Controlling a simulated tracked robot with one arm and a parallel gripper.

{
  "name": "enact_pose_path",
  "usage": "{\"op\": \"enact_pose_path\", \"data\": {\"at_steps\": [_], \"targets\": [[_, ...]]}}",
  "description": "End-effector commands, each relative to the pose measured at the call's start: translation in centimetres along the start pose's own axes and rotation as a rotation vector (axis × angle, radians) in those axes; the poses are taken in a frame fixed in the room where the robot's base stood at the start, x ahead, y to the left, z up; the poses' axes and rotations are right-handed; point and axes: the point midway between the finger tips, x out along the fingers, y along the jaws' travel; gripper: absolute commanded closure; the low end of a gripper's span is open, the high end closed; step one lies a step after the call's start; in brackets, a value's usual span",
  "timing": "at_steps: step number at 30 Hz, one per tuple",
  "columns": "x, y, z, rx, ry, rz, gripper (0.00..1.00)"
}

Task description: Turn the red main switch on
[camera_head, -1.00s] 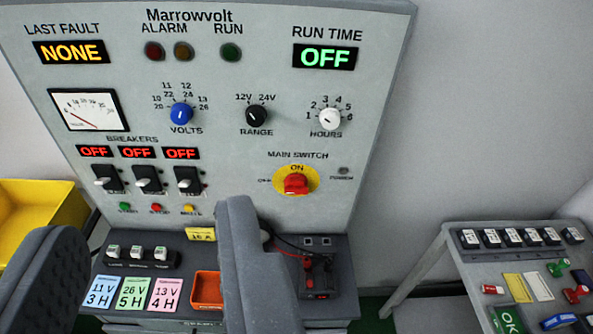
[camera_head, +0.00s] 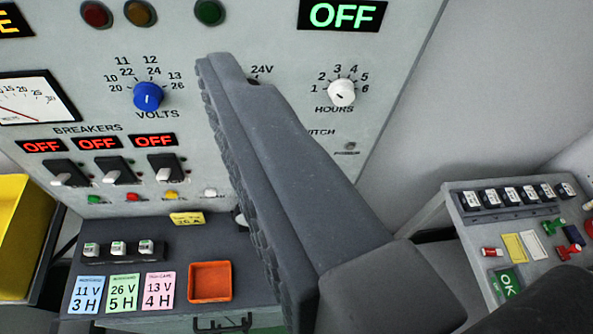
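The red main switch is hidden behind a finger of my gripper (camera_head: 290,190); only the end of its "main switch" label (camera_head: 321,132) shows to the right of the finger. This grey finger crosses the middle of the panel (camera_head: 395,75), with its tip up by the range dial. Its ridged inner side faces left and nothing touches that side in view. The opposing finger is not clearly visible, but the gripper looks open and empty. Whether the finger touches the panel or the switch I cannot tell. The run time display (camera_head: 342,15) reads OFF.
The panel carries a blue volts knob (camera_head: 148,96), a white hours knob (camera_head: 341,92) and three breakers (camera_head: 117,172), displays OFF. Below is a ledge with coloured cards (camera_head: 124,292) and an orange tray (camera_head: 210,268). A side table (camera_head: 455,200) stands right, a yellow bin (camera_head: 25,235) left.

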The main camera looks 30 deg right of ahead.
Motion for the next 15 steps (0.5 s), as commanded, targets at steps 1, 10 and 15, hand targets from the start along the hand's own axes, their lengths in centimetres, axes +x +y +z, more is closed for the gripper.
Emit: {"op": "enact_pose_path", "data": {"at_steps": [1,10,15], "targets": [[0.9,0.0,1.1,-0.008,-0.002,0.005,0.33],[11.7,1.5,14.8,-0.145,0.028,0.107,0.33],[16.6,5.2,24.8,-0.258,0.056,0.209,0.33]]}}
